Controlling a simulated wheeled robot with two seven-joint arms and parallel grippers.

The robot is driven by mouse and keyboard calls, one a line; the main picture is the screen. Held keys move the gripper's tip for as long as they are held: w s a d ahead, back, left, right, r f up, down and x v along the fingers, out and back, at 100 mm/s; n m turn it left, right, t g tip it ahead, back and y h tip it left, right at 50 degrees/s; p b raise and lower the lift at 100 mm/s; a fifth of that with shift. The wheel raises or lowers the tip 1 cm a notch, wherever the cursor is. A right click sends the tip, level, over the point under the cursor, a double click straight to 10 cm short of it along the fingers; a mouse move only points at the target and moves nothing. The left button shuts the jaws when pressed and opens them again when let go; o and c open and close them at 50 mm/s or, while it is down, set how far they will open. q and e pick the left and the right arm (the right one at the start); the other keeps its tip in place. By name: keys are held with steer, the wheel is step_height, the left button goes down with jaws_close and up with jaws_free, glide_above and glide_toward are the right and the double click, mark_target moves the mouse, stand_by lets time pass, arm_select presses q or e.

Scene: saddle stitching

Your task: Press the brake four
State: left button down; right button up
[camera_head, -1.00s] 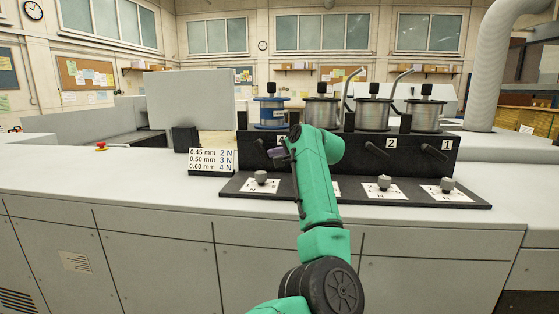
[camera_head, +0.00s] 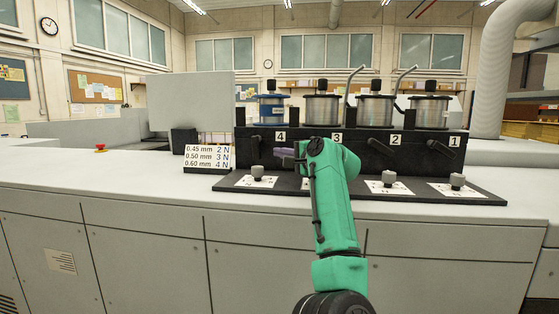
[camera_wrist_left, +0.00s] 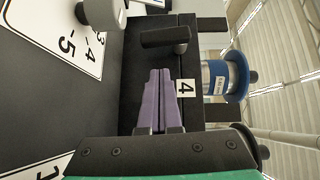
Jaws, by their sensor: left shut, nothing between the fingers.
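The black panel carries labels 4, 3, 2 and 1, with a black brake lever beneath each. The lever of brake four (camera_head: 256,148) is at the panel's left end, below label 4 (camera_head: 280,136). It shows in the left wrist view as a short black bar (camera_wrist_left: 164,37) near label 4 (camera_wrist_left: 186,88). My left gripper (camera_head: 283,153) is in front of the panel, just right of that lever. Its purple fingers (camera_wrist_left: 160,72) are shut and empty. In the wrist view their tips stop a little short of the lever, apparently apart from it. My right gripper is not in view.
Wire spools stand on the panel, a blue one (camera_head: 272,108) above four. Grey knobs sit on white dial cards on the base, with knob four (camera_head: 258,171) below the lever. A wire-size sign (camera_head: 207,157) stands at left. My arm hides dial three.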

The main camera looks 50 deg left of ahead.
arm_select(q)
steer(key=d, duration=0.2)
steer(key=w+d, duration=0.1)
steer(key=shift+w+d+f+b, duration=0.1)
steer(key=shift+d+f+b, duration=0.2)
steer(key=shift+f+b, duration=0.05)
steer(key=d, duration=0.1)
steer(key=s+d, duration=0.1)
steer(key=s+d+r+b, duration=0.1)
steer(key=shift+d, duration=0.25)
steer(key=shift+d+r, duration=0.1)
steer(key=shift+d, duration=1.1)
steer(key=shift+w+d, duration=0.1)
steer(key=shift+d, duration=0.15)
steer(key=shift+s+a, duration=0.15)
steer(key=shift+s, duration=0.05)
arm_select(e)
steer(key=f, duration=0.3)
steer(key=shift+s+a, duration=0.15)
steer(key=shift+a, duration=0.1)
arm_select(q)
steer(key=shift+w, duration=0.1)
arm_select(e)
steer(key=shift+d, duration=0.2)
